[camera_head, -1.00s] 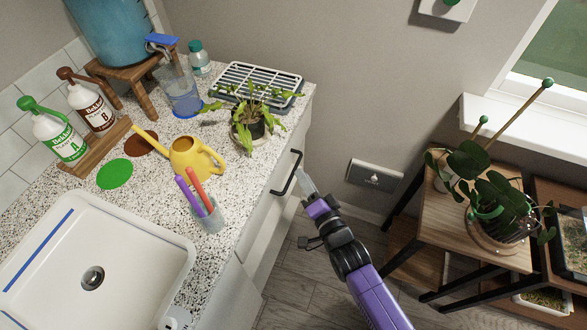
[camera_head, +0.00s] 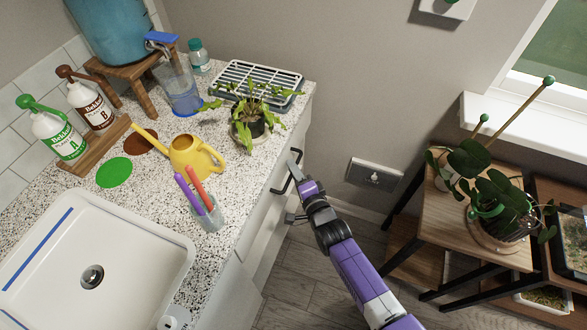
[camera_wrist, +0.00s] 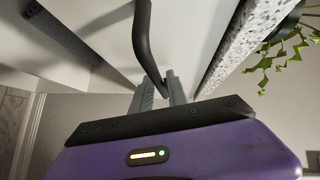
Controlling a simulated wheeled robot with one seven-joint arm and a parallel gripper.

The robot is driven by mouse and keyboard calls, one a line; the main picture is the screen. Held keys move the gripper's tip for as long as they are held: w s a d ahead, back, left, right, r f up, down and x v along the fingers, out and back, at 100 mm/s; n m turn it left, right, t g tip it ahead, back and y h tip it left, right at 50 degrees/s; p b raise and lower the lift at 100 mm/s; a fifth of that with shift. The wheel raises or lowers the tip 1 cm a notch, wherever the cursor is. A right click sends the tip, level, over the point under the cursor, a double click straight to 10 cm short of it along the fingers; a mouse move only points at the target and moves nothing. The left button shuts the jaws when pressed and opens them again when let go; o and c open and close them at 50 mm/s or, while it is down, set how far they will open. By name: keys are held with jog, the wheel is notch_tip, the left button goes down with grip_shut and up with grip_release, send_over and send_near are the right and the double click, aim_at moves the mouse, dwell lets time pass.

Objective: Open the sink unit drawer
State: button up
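The sink unit drawer (camera_head: 264,209) is the white front under the speckled counter edge, and it looks shut. Its black bar handle (camera_head: 285,180) stands out from the front; it also shows in the wrist view (camera_wrist: 145,45). My gripper (camera_head: 295,160) is at the far end of the handle, below the counter edge. In the wrist view my gripper (camera_wrist: 160,85) has one grey finger on each side of the handle's end, with a narrow gap between them. I cannot tell whether the fingers press on the bar.
The counter overhangs close to my gripper, with a potted fern (camera_head: 250,122), a yellow watering can (camera_head: 192,157) and a cup of pens (camera_head: 208,215) near its edge. A wooden plant stand (camera_head: 450,215) is at the right. Floor between is clear.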

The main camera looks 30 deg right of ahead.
jog(key=shift+w, duration=0.2)
grip_shut()
dwell(1.4)
